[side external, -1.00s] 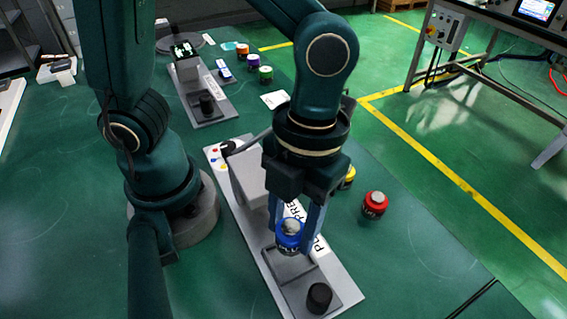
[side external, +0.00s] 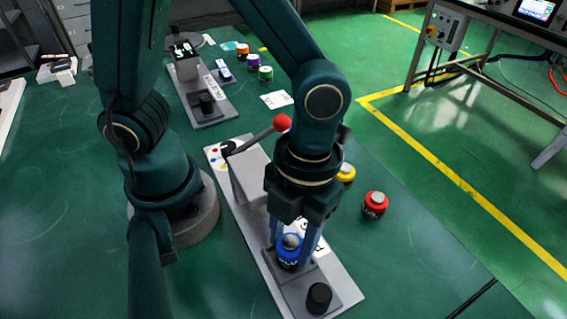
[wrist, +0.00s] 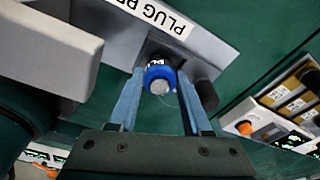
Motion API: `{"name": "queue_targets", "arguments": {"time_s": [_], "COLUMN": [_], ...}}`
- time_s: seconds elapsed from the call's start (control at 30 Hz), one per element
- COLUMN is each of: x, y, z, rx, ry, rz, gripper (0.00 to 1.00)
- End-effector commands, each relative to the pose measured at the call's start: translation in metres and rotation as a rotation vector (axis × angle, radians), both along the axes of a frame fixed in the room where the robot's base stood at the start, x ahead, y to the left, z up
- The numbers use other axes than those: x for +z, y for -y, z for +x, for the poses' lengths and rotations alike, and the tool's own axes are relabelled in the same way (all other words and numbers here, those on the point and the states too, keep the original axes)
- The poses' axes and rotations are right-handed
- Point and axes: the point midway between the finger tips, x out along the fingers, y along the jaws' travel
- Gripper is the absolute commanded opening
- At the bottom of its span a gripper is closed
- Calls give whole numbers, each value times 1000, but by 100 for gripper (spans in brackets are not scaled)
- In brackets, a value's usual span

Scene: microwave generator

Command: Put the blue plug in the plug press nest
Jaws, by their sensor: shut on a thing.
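The blue plug (side external: 289,251) has a grey top and sits between the fingers of my gripper (side external: 294,250), which is shut on it. The plug is low over the square nest (side external: 301,274) of the plug press (side external: 247,192); whether it touches the nest floor is hidden. In the wrist view the blue plug (wrist: 160,77) is between the two blue-grey fingertips of my gripper (wrist: 160,88), with the dark nest recess (wrist: 153,48) just behind it.
A black knob (side external: 319,298) stands on the press base in front of the nest. The press lever with a red ball (side external: 281,123) rises behind my wrist. A red plug (side external: 375,204) and a yellow plug (side external: 346,173) stand to the right. A second station (side external: 206,104) with several plugs is farther back.

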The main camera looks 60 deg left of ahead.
Motion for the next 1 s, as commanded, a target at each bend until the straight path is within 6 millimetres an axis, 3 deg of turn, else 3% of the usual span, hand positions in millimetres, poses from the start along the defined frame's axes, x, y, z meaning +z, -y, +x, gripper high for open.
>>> {"name": "queue_targets", "arguments": {"time_s": [0.53,0.57,0.63,0.67,1.0], "x": [-11,-11,-11,-11,-8], "y": [0,0,0,0,0], "z": [0,0,0,0,1], "rx": [0,0,0,0,0], "ry": [-1,-1,-1,0,1], "rz": [1,0,0,0,-2], "gripper": [0,52,79,84,84]}}
